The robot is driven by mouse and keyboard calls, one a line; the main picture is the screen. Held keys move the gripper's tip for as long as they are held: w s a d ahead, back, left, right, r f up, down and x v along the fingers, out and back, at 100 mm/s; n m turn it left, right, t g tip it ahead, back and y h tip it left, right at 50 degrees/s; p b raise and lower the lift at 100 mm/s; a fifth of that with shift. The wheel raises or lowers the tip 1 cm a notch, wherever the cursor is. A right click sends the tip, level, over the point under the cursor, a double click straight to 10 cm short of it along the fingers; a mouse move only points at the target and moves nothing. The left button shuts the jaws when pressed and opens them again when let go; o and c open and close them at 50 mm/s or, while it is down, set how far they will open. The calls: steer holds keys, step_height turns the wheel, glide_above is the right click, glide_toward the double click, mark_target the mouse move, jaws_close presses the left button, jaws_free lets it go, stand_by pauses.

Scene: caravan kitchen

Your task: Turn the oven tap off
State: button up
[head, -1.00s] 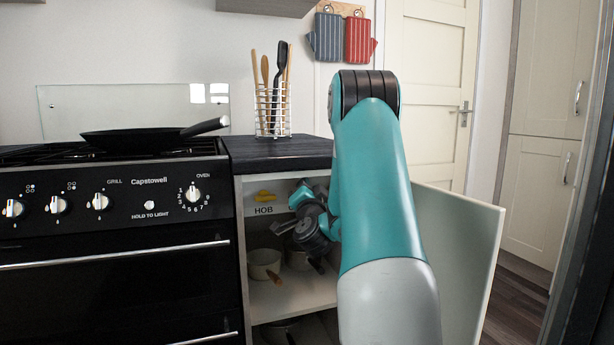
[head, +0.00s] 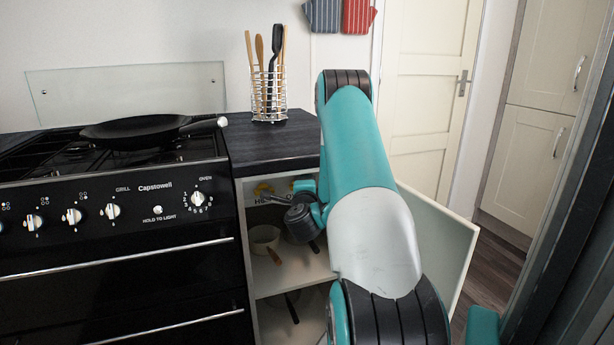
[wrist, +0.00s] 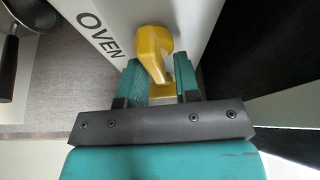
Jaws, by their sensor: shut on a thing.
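The yellow oven tap (wrist: 154,42) is in the wrist view, on a white panel beside the printed word OVEN (wrist: 100,34). My gripper (wrist: 164,76) is shut on the lever of this tap, with one teal finger on each side of it. In the head view my arm hides the oven tap and most of the gripper. Another yellow tap (head: 264,189) shows in the head view inside the open cupboard, above a partly covered HOB label.
The open cupboard door (head: 440,245) stands to the right of my arm. Pans (head: 264,238) sit on the cupboard shelf. The black cooker (head: 110,240) is to the left, with a frying pan (head: 135,129) on top. A utensil rack (head: 268,98) stands on the worktop (head: 265,142).

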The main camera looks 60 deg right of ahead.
steer(key=shift+f+m, duration=0.1)
steer(key=shift+m, duration=0.2)
steer(key=o, duration=0.6)
steer(key=shift+a, duration=0.1)
steer(key=b+v, duration=0.2)
steer(key=v, duration=0.5)
steer(key=shift+s+a+b, duration=0.1)
steer(key=shift+a+b, duration=0.05)
steer(key=shift+b, duration=0.25)
